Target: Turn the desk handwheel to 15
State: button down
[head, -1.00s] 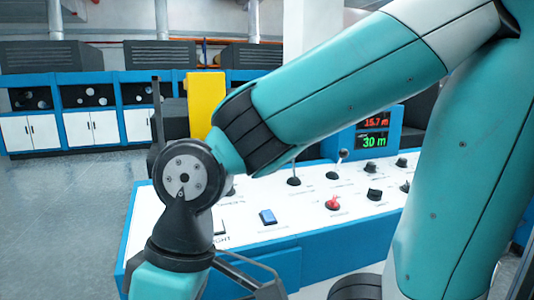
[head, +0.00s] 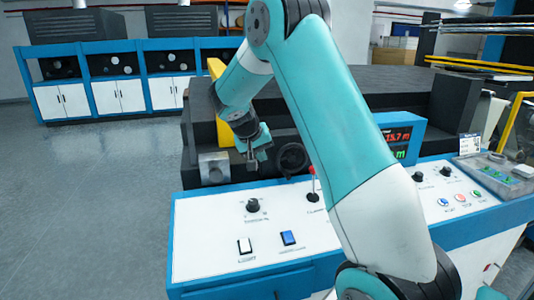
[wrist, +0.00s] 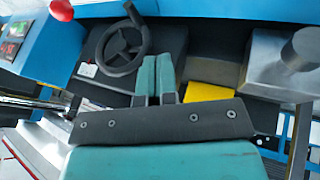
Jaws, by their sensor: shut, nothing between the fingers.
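The dark handwheel (head: 292,158) stands at the back edge of the desk, partly behind my arm in the head view. In the wrist view the handwheel (wrist: 122,45) shows its rim, spokes and hub at upper left. My gripper (head: 252,163) is just left of it in the head view. In the wrist view my gripper (wrist: 155,58) has its two teal fingers together and empty, beside the wheel's rim; I cannot tell whether they touch it.
The white control desk (head: 215,225) has knobs, a red-topped lever (head: 313,182) and a blue switch (head: 288,238). A metal block (head: 213,167) is left of my gripper. A yellow part (head: 216,68) stands behind. Floor at the left is clear.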

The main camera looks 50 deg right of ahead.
aim_at(294, 162)
jog(key=p+x, duration=0.2)
jog(key=x, duration=0.6)
jog(key=shift+s+d+f+p, duration=0.15)
jog(key=shift+d+f+p, duration=0.05)
jog(key=shift+f+p, duration=0.1)
jog(key=shift+s+d+f+p, duration=0.2)
jog(key=shift+s+d+p, duration=0.45)
jog(key=shift+d, duration=0.35)
jog(key=shift+s+d+f, duration=0.25)
jog(key=shift+d+f, duration=0.1)
jog(key=shift+d, duration=0.05)
